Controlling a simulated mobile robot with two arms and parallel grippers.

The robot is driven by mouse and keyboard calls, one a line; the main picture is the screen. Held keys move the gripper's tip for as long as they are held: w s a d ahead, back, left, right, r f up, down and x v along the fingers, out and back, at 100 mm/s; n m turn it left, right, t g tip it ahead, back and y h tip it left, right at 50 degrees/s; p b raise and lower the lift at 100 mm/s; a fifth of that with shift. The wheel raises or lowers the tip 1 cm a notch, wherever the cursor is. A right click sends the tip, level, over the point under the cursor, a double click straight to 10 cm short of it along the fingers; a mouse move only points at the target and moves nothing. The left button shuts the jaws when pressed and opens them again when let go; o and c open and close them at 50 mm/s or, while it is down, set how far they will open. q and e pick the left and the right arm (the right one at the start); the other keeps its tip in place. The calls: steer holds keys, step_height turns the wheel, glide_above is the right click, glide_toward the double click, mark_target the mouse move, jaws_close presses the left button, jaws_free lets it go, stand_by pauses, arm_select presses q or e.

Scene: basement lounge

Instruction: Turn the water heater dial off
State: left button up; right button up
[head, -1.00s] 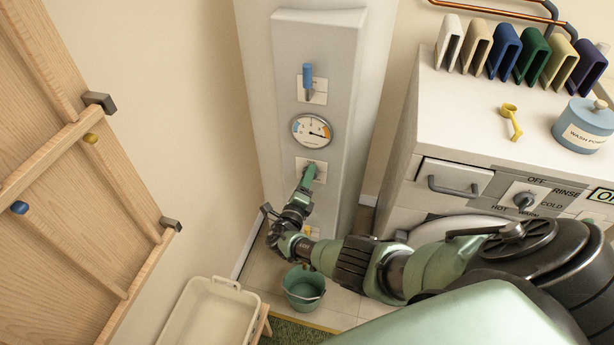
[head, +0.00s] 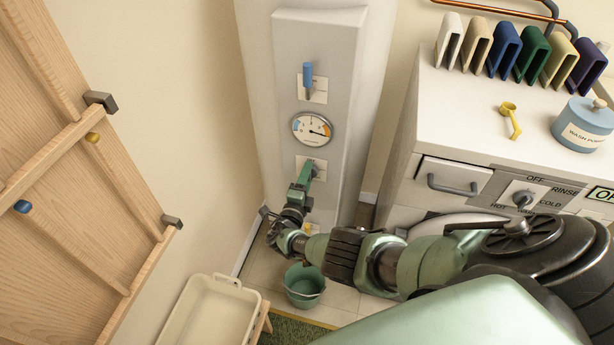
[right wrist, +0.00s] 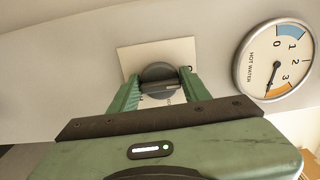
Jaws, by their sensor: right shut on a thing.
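The white water heater panel (head: 318,60) stands upright at the centre of the head view. Its dial (right wrist: 158,72) is a grey round knob on a white plate, seen in the right wrist view. My right gripper (right wrist: 158,88) is shut on this dial, one green finger on each side. In the head view my right gripper (head: 304,176) reaches the lower plate and hides most of the dial. The dial's markings are mostly covered. A round gauge (right wrist: 275,60) marked hot water sits beside it; it also shows above the gripper in the head view (head: 312,130). My left gripper is out of view.
A blue lever (head: 308,76) is on the panel above the gauge. A green bucket (head: 304,286) and a cream tub (head: 212,312) stand below. A white washing machine (head: 470,125) with a wash powder jar (head: 584,126) is at right, a wooden door (head: 75,180) at left.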

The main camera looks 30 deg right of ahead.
steer(key=shift+f, duration=0.15)
steer(key=o, duration=1.3)
steer(key=shift+a, duration=0.15)
steer(key=p+v, duration=0.2)
steer(key=v, duration=0.5)
steer(key=shift+s+a+p, duration=0.2)
steer(key=shift+s+p, duration=0.1)
